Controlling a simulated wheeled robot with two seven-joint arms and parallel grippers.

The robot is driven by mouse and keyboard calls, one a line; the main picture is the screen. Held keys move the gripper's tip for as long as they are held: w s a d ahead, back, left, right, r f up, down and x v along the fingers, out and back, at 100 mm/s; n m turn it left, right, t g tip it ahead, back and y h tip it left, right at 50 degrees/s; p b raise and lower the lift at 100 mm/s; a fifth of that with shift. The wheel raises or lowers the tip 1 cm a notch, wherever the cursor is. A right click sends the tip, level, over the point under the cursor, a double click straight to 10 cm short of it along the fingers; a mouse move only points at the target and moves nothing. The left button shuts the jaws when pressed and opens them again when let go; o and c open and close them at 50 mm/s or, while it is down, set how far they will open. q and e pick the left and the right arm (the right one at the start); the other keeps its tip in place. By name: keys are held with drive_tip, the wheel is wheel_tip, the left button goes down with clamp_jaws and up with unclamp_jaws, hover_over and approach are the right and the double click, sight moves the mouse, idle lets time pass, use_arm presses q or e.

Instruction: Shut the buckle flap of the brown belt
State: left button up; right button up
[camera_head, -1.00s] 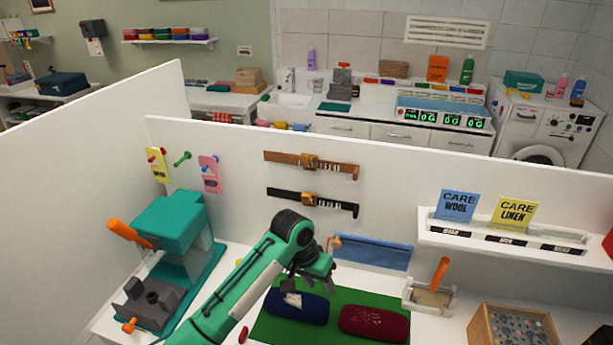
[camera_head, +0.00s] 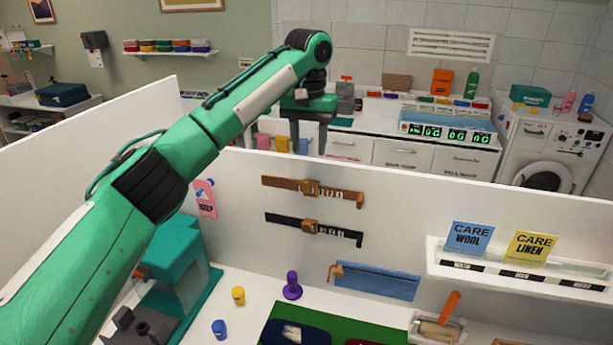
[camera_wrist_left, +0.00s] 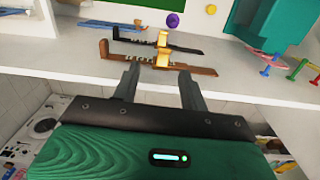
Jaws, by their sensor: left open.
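The brown belt (camera_head: 340,193) hangs level on the white partition, above a black belt (camera_head: 338,232). Its gold-brown buckle (camera_head: 307,187) sits left of a row of pale marks. My left gripper (camera_head: 309,145) is above the belts, its two fingers spread and pointing down, with nothing between them. The left wrist view shows the scene upside down. There the brown belt (camera_wrist_left: 195,67) and its buckle (camera_wrist_left: 162,60) lie just beyond the open fingers, apart from them. I cannot tell how far the buckle flap stands open. My right gripper is in neither view.
Below the belts, the counter holds a purple peg (camera_head: 292,287), a yellow piece (camera_head: 238,295) and a blue piece (camera_head: 219,328). A pink tag (camera_head: 206,200) hangs left of the belts. A shelf with care cards (camera_head: 530,246) is at right. The partition around the belts is mostly clear.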

sight(306, 181)
use_arm(q)
drive_tip(key=f+p, duration=0.1)
drive_tip(key=f, duration=0.2)
drive_tip(key=f+p, duration=0.2)
drive_tip(key=f, duration=0.1)
drive_tip(key=f+p, duration=0.2)
drive_tip(key=f, duration=0.1)
drive_tip(key=shift+w+a+f, duration=0.35)
drive_tip(key=shift+a+f, duration=0.05)
drive_tip(key=shift+w+f, duration=0.1)
drive_tip(key=shift+f, duration=0.5)
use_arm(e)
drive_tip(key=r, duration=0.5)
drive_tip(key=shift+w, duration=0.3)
use_arm(q)
clamp_jaws()
